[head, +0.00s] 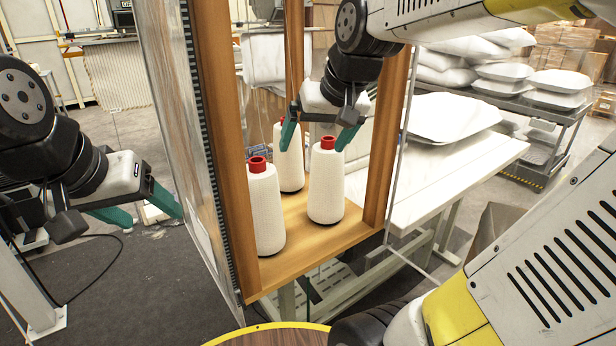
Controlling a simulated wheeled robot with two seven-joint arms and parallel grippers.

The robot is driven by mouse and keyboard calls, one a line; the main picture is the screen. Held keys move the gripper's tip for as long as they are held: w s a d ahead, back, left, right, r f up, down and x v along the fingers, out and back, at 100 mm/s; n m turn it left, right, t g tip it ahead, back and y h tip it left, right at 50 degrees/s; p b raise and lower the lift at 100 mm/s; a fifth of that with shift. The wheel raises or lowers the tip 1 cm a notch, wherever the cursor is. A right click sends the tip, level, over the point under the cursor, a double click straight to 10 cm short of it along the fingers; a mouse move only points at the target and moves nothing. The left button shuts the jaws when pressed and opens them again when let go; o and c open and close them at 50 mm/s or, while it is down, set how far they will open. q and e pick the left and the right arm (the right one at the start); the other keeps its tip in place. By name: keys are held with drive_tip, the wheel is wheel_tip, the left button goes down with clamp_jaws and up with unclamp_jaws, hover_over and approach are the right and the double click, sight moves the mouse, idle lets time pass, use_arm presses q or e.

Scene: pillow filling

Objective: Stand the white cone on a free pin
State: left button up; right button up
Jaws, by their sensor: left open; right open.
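Three white cones with red tops stand upright on a wooden shelf (312,245) inside a wooden frame: a front left cone (265,212), a right cone (326,190) and a rear cone (290,172). My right gripper (312,149) is open and points down over the shelf. Its green fingers are apart, with the red top of the right cone between them in the picture, close to the right finger. I cannot tell whether they touch. My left gripper (156,218) is open and empty, left of the frame. I see no free pin.
A clear panel (185,130) stands between my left gripper and the shelf. Wooden posts (222,140) bound the shelf. A round wooden top with a yellow rim (245,331) is at the bottom.

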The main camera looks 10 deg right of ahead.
drive_tip(key=s+a+f, duration=0.1)
drive_tip(key=s+f, duration=0.3)
drive_tip(key=s, duration=0.6)
drive_tip(key=shift+s+f, duration=0.2)
drive_tip(key=shift+s, duration=0.15)
drive_tip(key=shift+a, duration=0.1)
